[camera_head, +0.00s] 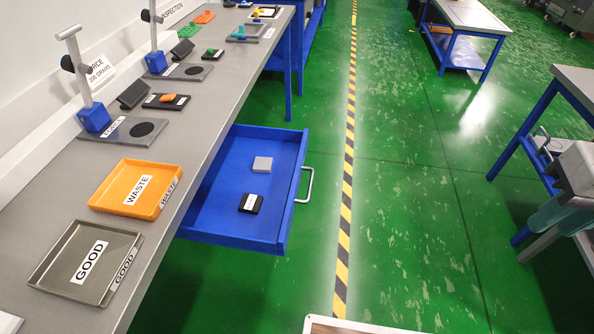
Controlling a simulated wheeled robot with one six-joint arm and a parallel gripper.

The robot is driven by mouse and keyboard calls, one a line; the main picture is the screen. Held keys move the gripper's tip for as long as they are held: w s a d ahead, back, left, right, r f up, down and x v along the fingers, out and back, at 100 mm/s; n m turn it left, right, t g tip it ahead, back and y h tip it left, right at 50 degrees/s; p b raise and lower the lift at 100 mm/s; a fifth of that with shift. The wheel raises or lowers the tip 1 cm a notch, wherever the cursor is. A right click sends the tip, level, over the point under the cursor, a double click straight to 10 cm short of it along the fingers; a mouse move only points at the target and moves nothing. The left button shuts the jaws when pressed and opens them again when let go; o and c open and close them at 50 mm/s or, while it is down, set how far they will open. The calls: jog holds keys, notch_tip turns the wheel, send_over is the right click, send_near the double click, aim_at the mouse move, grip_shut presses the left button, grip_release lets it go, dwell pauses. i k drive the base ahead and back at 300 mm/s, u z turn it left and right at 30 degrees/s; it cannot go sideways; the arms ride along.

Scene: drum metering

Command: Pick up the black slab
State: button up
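A black slab (257,206) with a white label on it lies on the floor of an open blue drawer (215,208), near the drawer's front right part. A light grey slab (263,164) lies behind it in the same drawer, apart from it. A black flat piece (151,102) with an orange object on it rests on the workbench, and another black piece (207,57) with a green object lies farther back. My gripper is not in view.
The drawer juts out from under the grey bench (60,185), with its handle (307,185) on the right. An orange WASTE tray (105,190) and a grey GOOD tray (62,246) stand on the bench. Green floor (410,220) with a striped line is clear to the right.

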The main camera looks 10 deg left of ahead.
aim_at(250, 203)
jog(key=u, duration=1.8)
jog(key=k, duration=0.7)
jog(key=z, duration=0.75)
